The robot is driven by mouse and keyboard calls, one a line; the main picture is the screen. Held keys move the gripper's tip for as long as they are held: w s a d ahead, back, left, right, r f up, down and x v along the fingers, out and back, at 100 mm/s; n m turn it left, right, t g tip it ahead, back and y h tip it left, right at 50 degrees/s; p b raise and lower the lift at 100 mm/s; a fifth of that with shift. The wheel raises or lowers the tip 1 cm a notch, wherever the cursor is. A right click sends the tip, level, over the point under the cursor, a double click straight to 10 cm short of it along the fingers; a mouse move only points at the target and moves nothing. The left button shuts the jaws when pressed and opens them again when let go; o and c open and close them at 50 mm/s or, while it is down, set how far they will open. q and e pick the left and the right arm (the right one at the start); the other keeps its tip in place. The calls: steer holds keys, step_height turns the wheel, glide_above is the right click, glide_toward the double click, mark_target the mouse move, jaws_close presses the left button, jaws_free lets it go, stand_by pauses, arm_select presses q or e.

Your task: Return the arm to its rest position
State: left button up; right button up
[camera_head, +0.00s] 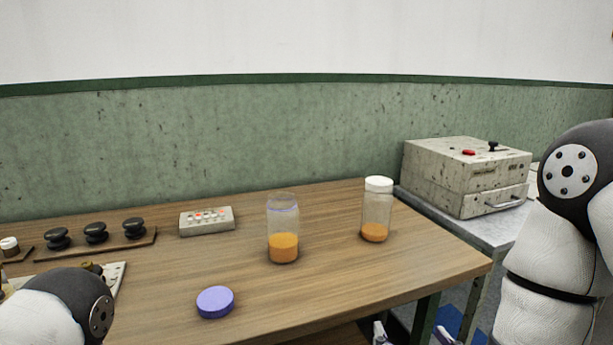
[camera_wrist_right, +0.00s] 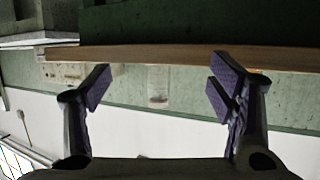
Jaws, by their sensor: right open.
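My right arm comes in at the right of the head view. The fingertips of my right gripper (camera_head: 412,335) show at the bottom edge, below and in front of the table's right part. In the right wrist view my right gripper (camera_wrist_right: 160,88) is open with nothing between its purple-padded fingers. My left arm shows only as a rounded joint at the bottom left of the head view; its gripper is out of sight.
On the wooden table (camera_head: 345,275) stand an open jar (camera_head: 284,246) with orange contents and a white-capped jar (camera_head: 376,215). A purple lid (camera_head: 215,302) lies in front. A button box (camera_head: 207,221) and dark knobs (camera_head: 96,233) are left. A grey machine (camera_head: 466,175) stands right.

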steer(key=s+d+f+g, duration=0.1)
steer(key=s+f+g, duration=0.45)
steer(key=f, duration=0.75)
steer(key=s+d+f+g, duration=0.1)
steer(key=s+f+g, duration=0.2)
steer(key=s, duration=0.7)
steer(key=s+d+f+g, duration=0.2)
steer(key=s+f+g, duration=0.1)
steer(key=s, duration=0.7)
steer(key=s+d+f+g, duration=0.1)
steer(key=s+f+g, duration=0.2)
steer(key=s, duration=0.7)
steer(key=shift+d+f+g, duration=0.15)
steer(key=shift+d+g, duration=0.05)
steer(key=shift+g, duration=0.95)
